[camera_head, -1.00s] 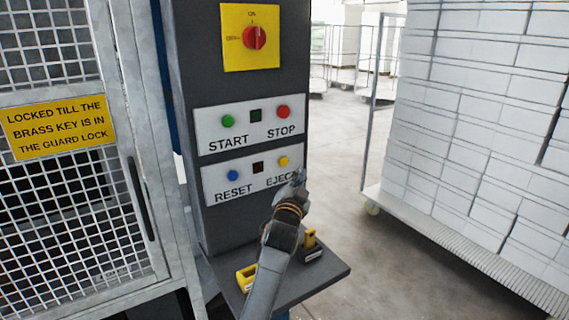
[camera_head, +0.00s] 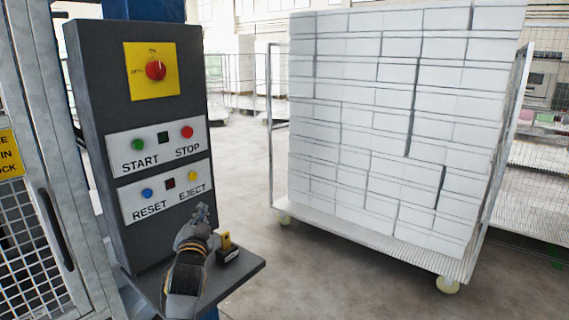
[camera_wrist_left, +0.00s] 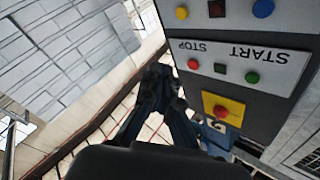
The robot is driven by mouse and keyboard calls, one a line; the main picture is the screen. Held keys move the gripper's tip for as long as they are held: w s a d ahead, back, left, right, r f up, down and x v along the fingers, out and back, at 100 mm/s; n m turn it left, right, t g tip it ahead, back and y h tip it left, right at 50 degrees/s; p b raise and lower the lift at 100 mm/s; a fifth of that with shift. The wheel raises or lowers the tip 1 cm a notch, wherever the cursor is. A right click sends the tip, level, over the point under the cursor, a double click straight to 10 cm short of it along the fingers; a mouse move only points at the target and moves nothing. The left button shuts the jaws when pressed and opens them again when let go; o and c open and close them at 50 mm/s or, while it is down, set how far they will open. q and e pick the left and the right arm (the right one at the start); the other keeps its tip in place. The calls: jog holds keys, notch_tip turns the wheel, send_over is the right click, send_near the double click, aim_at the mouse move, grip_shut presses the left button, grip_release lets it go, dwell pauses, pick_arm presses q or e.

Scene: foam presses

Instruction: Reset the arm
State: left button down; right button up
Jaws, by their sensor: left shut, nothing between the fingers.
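My left gripper (camera_head: 202,213) is shut and empty, in front of the lower part of the control panel, just below the EJECT label. In the left wrist view the gripper (camera_wrist_left: 165,75) points up past the panel's edge, with nothing held. The dark control column (camera_head: 92,100) carries a red rotary switch (camera_head: 155,70) on a yellow plate, a green START button (camera_head: 138,144), a red STOP button (camera_head: 187,132), a blue RESET button (camera_head: 147,193) and a yellow EJECT button (camera_head: 192,175). My right gripper is not in view.
A shelf (camera_head: 245,272) juts out under the panel with a yellow and black item (camera_head: 227,249) on it. A mesh guard door (camera_head: 30,225) stands at the left. A cart (camera_head: 385,238) stacked with white blocks (camera_head: 390,120) stands at the right. Open floor (camera_head: 330,280) lies between.

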pick_arm(q)
jog(key=s+a+f+n+g, duration=0.3)
jog(key=s+f+g, duration=0.6)
jog(key=s+f, duration=1.45)
jog(key=s+d+f+n+g+h, duration=0.1)
jog(key=s+d+f+g, duration=0.15)
jog(key=s, duration=1.05)
jog(key=s+d+f+g+h, duration=0.2)
jog(key=s+f+g, duration=0.15)
jog(key=s, duration=0.95)
notch_tip(320, 180, down, 29)
jog(key=s+g+b, duration=0.1)
jog(key=s+g, duration=0.1)
jog(key=s+a+f+g+b, duration=0.1)
jog(key=s+a+f, duration=0.2)
jog(key=s+f, duration=1.2)
jog(key=shift+s+a+f+y, duration=0.2)
jog(key=shift+s+y, duration=0.1)
jog(key=shift+s, duration=0.4)
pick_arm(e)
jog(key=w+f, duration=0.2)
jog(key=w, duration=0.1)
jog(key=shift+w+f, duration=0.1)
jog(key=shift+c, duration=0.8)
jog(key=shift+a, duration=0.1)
